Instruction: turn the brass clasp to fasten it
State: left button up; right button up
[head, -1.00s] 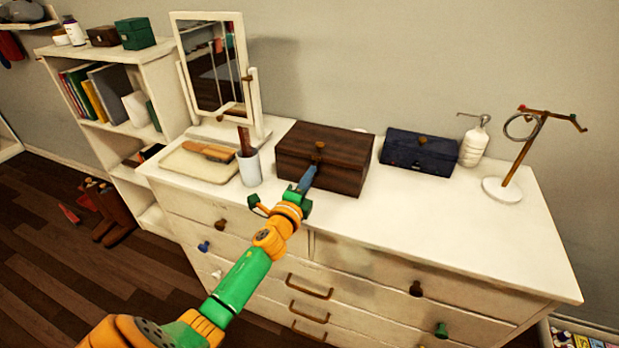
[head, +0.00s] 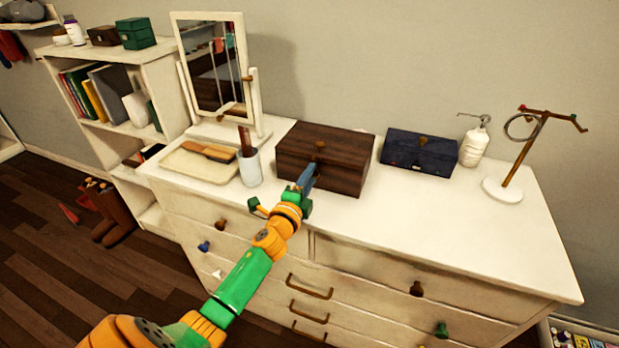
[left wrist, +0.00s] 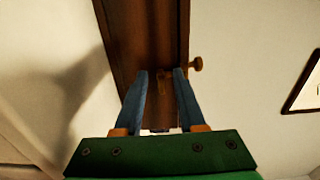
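The dark brown wooden box (head: 335,152) stands closed on the white dresser, with a brass clasp (head: 320,147) at the top of its front face. My left gripper (head: 308,168) is just in front of the box, its blue fingertips slightly below the clasp. In the left wrist view the two fingers (left wrist: 161,72) stand apart in front of the brown wood, and the clasp's brass knob (left wrist: 196,65) shows just beyond the right fingertip. Brass also shows between the fingers; I cannot tell whether they touch it. My right gripper is not in view.
A cup with a brush (head: 250,168) and a tray (head: 200,162) are left of the box, with a mirror (head: 210,65) behind. A navy box (head: 418,153), a pump bottle (head: 474,142) and a jewellery stand (head: 505,188) are to the right. The dresser's front right is clear.

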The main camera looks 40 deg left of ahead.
pick_arm(q)
jog(key=v, duration=0.7)
jog(key=shift+s, duration=0.15)
dwell(0.3)
